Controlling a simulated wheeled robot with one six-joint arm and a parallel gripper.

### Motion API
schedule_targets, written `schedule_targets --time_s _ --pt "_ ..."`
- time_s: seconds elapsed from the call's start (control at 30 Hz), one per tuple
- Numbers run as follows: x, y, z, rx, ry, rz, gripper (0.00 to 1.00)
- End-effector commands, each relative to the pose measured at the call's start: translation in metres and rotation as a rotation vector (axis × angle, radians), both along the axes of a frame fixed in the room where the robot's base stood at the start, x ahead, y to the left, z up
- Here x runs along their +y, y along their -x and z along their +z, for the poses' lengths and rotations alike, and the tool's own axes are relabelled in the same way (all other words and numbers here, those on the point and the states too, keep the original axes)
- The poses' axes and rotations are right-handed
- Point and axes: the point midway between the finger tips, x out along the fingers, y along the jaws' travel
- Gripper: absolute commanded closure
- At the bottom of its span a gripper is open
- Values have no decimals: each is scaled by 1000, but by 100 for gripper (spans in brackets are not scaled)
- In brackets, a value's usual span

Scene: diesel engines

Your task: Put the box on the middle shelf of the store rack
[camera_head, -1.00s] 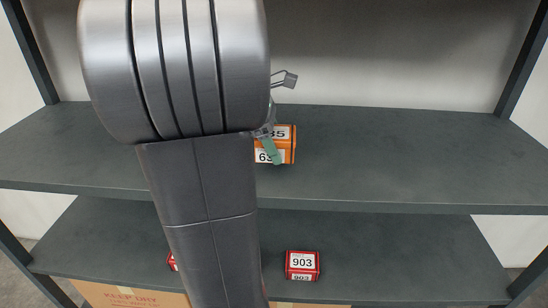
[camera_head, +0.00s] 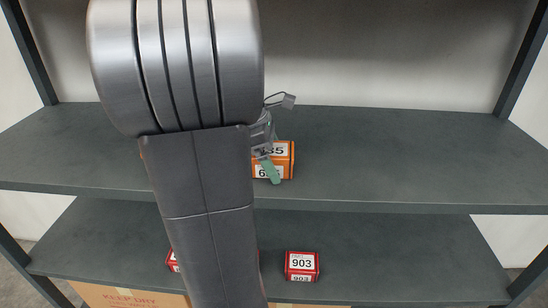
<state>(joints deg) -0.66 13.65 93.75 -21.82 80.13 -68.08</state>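The orange box (camera_head: 284,160), with white number labels partly hidden, shows just right of my arm in the head view, in front of or on the upper of the two visible grey shelves (camera_head: 400,160). Whether its underside touches the shelf cannot be made out. My gripper (camera_head: 267,165) is mostly hidden behind my arm. One green-tipped finger lies against the box's labelled side; the other finger is hidden. The box has moved together with this finger, so the gripper appears shut on it.
A red box marked 903 (camera_head: 302,265) stands on the lower shelf (camera_head: 400,255), with another red box (camera_head: 172,261) partly behind my arm. Cardboard cartons (camera_head: 130,297) are below. An orange edge (camera_head: 142,153) shows left of my arm. The upper shelf's right side is clear.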

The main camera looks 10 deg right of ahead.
Motion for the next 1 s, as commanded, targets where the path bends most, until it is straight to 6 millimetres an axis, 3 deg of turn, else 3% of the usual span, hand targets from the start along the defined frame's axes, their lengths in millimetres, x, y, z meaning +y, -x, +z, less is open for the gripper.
schedule_targets --time_s 0.27,0.7,1.0 --pt "2 -1 8 -2 0 1 6" --pt "34 -11 89 -4 -1 2 6" --pt "44 -13 113 0 0 0 6"
